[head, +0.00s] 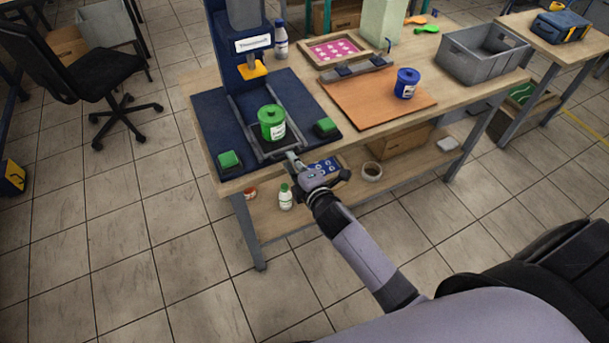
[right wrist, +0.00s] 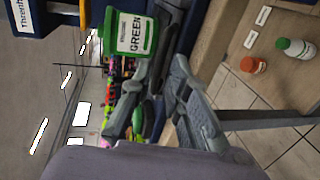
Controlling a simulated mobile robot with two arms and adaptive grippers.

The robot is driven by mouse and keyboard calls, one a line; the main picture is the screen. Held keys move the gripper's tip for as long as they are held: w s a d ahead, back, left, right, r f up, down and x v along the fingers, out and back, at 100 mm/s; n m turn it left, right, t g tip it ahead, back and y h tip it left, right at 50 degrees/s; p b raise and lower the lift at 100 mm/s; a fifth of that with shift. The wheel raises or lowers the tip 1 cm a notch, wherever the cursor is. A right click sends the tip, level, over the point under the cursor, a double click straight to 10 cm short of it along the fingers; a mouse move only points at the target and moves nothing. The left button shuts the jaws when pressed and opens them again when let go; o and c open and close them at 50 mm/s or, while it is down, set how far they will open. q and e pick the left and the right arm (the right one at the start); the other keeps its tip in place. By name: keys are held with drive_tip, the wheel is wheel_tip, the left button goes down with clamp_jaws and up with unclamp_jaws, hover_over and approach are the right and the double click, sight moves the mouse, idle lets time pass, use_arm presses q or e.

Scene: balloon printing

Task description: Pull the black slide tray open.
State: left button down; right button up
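The black slide tray (head: 262,155) lies at the front of the blue press (head: 240,70), on its dark blue base. A green pot (head: 271,122) stands on the tray. In the right wrist view the pot (right wrist: 130,35) shows its "GREEN" label, beside the dark tray (right wrist: 168,45). My right gripper (head: 293,158) is at the tray's front edge, just right of the pot's front. In the right wrist view its two fingers (right wrist: 160,108) are spread apart, close to the tray front. I cannot tell whether they touch it. My left gripper is not in view.
Green buttons (head: 229,159) (head: 326,127) sit on both front corners of the base. A blue pot (head: 406,83) stands on an orange-brown board (head: 375,100) to the right. A grey crate (head: 483,55) is farther right. The lower shelf holds a white bottle (head: 285,198).

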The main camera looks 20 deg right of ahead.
drive_tip(key=v, duration=1)
drive_tip(key=s+f+m+g, duration=0.2)
drive_tip(key=s+f+m, duration=0.15)
drive_tip(key=f, duration=0.65)
drive_tip(key=s+f+m+g, duration=0.25)
drive_tip(key=s+f, duration=0.25)
drive_tip(key=f, duration=0.4)
drive_tip(key=s+f+m+g, duration=0.2)
drive_tip(key=s+f+g, duration=0.15)
drive_tip(key=f, duration=0.65)
drive_tip(key=s+d+f+m+g, duration=0.1)
drive_tip(key=s+f+m+g, duration=0.1)
drive_tip(key=s+f, duration=0.3)
drive_tip(key=s+d+f+m+g, duration=0.1)
drive_tip(key=s+f, duration=0.4)
drive_tip(key=s, duration=0.8)
drive_tip(key=s+f+m+g, duration=0.3)
drive_tip(key=s+f+m, duration=0.2)
drive_tip(key=s, duration=0.4)
drive_tip(key=shift+s+d+f+g+h, duration=0.3)
drive_tip(key=shift+d+f, duration=0.1)
drive_tip(key=shift+f, duration=0.2)
